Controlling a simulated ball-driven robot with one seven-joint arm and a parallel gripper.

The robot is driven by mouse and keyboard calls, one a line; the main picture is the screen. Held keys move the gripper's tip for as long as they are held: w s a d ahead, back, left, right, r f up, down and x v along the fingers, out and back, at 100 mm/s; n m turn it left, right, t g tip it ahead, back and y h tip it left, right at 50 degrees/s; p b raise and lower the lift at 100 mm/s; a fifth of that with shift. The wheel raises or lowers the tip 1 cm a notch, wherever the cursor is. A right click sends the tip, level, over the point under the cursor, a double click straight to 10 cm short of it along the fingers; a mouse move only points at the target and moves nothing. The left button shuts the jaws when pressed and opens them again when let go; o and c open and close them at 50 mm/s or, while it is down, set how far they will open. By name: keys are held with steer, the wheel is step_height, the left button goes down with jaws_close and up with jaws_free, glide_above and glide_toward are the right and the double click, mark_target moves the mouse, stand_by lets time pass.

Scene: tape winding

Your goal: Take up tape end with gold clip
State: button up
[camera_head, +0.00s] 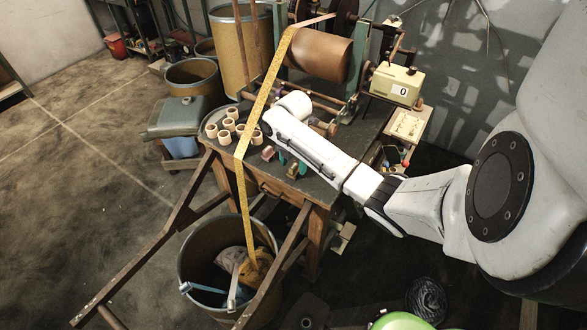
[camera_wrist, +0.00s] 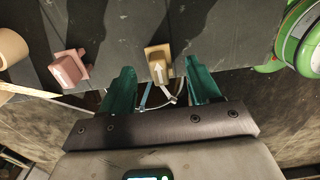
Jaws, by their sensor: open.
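In the head view my arm hides most of the gripper. A long yellow tape (camera_head: 243,140) runs from the brown roller over the table and down into a bucket (camera_head: 184,262). I cannot tell which tape end belongs to the gold clip.
A pink clip (camera_wrist: 66,70) sits left of the gold one. Several wooden rings (camera_head: 229,124) stand on the table. The winding machine with its brown roller (camera_head: 321,56) is behind. The bucket below holds blue and white strips. A green reel (camera_wrist: 300,38) is at right.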

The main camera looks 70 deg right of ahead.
steer(key=shift+f, duration=0.9)
steer(key=c, duration=1.1)
steer(key=shift+r, duration=0.15)
